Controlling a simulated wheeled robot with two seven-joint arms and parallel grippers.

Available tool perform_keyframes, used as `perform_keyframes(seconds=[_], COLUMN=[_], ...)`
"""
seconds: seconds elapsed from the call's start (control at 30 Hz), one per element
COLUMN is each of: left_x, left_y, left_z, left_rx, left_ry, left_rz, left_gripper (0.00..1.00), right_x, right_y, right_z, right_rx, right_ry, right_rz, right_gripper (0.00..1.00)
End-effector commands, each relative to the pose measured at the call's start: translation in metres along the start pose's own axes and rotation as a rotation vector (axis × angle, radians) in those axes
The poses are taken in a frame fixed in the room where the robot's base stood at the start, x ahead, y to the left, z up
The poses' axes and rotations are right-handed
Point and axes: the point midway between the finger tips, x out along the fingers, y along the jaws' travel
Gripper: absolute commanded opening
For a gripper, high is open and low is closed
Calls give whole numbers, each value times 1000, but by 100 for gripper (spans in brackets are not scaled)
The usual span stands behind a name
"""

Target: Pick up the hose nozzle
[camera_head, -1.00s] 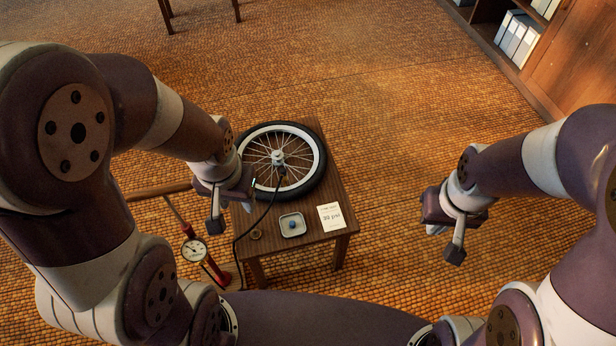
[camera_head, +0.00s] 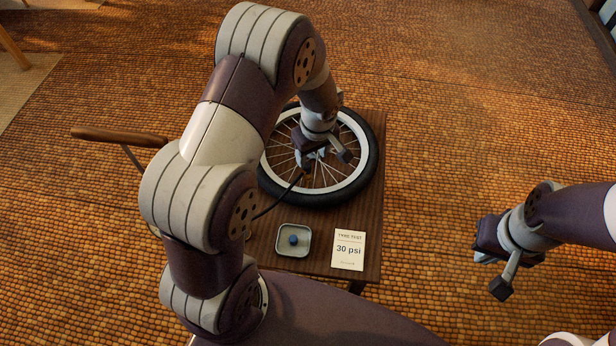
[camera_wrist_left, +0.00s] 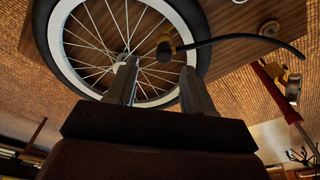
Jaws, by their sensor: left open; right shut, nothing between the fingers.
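The hose nozzle (camera_wrist_left: 166,47), dark with a brass-coloured collar, shows in the left wrist view in front of the wheel's spokes, at the end of a black hose (camera_wrist_left: 240,39). My left gripper (camera_wrist_left: 159,66) is open, with its fingertips on either side of the nozzle's line and the nozzle just beyond them. I cannot tell whether they touch. In the head view my left gripper (camera_head: 311,160) is over the spoked wheel (camera_head: 365,170) and largely hides the nozzle. My right gripper (camera_head: 484,256) is shut and empty, off the table to the right.
The wheel lies flat on a small wooden table (camera_head: 371,225). Near its front edge are a grey dish (camera_head: 283,249) holding a blue piece (camera_head: 293,240) and a "30 psi" card (camera_head: 348,251). The pump's wooden handle (camera_head: 120,137) stands left of the table. Floor to the right is clear.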

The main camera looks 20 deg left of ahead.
Motion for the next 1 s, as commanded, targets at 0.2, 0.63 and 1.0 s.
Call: perform_keyframes(seconds=[0.2,0.63,1.0], left_x=[30,80,79], left_y=[0,-4,-4], left_z=[0,-3,-3], left_rx=[0,0,1], left_ry=[-1,0,0], left_rz=[0,3,2], left_gripper=[52,52,0], right_x=[10,27,27], right_y=[0,0,0], right_z=[1,4,3], right_rx=[0,0,0], right_ry=[0,0,0], right_rz=[0,0,0], right_gripper=[0,0,0])
